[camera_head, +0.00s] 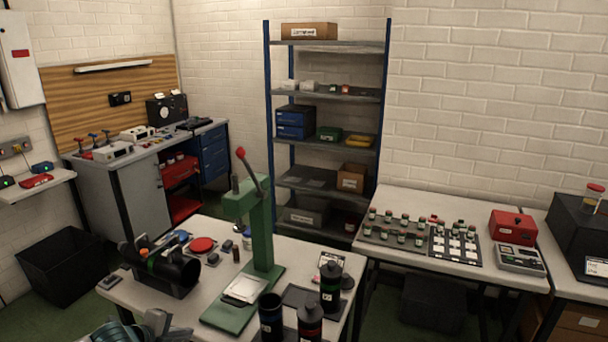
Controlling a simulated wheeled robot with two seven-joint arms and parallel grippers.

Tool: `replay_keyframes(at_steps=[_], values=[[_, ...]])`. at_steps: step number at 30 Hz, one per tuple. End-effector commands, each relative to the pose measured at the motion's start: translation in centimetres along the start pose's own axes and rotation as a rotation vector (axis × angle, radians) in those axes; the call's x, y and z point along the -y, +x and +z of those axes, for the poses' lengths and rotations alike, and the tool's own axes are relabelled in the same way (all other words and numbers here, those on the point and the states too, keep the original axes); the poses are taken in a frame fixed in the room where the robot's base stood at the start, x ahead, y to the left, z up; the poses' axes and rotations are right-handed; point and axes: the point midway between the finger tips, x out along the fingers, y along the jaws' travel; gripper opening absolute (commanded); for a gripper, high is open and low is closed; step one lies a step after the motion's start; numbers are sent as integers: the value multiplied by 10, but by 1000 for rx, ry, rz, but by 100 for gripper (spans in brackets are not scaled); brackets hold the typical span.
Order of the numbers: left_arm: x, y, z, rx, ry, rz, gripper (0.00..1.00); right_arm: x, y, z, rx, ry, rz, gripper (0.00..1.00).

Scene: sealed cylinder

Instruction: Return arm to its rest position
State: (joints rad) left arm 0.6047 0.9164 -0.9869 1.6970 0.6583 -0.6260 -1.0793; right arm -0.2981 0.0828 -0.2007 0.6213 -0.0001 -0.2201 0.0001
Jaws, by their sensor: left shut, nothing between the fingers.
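My left gripper (158,323) shows at the bottom left edge, in front of the near table (213,285). It is shut and empty, and the frame cuts off part of it and its arm. My right gripper is not in view.
A green lever press (262,225) rises from the near table. A black tubular device (172,271) lies just behind my left gripper. A shelf rack (330,95) stands at the back. A side table (393,255) at the right holds several small jars.

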Motion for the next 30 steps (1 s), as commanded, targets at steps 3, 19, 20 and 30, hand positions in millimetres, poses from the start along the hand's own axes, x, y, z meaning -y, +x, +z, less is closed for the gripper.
replay_keyframes(at_steps=[3,19,20,30], values=[[-11,12,0,4,-42,-1,0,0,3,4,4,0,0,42],[-109,87,6,73,-379,8,0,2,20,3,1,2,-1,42],[-120,93,6,81,-408,12,0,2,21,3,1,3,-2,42],[-315,145,-17,208,-834,96,0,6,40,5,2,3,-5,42]])
